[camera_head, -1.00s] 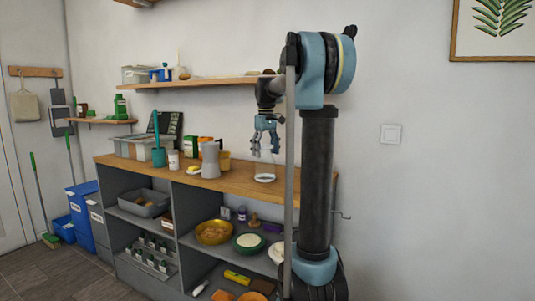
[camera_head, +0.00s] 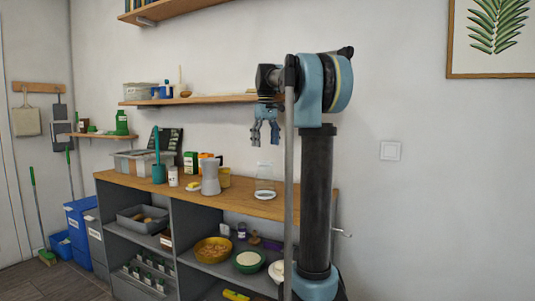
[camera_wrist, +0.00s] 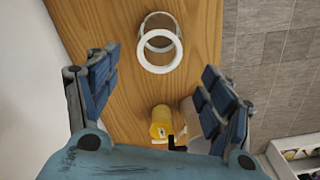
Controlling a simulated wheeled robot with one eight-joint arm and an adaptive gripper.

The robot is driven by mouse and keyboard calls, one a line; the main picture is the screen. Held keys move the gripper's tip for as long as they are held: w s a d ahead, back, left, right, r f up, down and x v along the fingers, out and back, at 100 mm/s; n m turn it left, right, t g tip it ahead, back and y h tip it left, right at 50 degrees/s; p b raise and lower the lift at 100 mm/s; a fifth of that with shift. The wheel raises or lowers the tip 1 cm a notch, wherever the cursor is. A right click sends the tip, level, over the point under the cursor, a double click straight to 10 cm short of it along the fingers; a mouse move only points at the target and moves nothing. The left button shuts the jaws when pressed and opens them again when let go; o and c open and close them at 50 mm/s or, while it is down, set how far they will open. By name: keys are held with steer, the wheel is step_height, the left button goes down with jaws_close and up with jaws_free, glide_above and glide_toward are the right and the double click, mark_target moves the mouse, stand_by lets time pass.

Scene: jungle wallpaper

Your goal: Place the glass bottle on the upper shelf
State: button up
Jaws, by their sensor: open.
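A clear glass vessel with a white ring at its base, seemingly the glass bottle (camera_head: 265,182), stands upright on the wooden counter. In the wrist view the glass bottle (camera_wrist: 160,42) shows beyond and between the fingertips. My gripper (camera_head: 264,143) hangs fingers-down above it, apart from it, open and empty; its two fingers also show in the wrist view (camera_wrist: 160,65). A wooden wall shelf (camera_head: 205,99) is behind my gripper, at about wrist height. Another wooden shelf (camera_head: 185,13) is higher, cut by the top edge of the picture.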

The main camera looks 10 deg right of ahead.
steer(key=shift+r, duration=0.4)
steer(key=shift+s, duration=0.1)
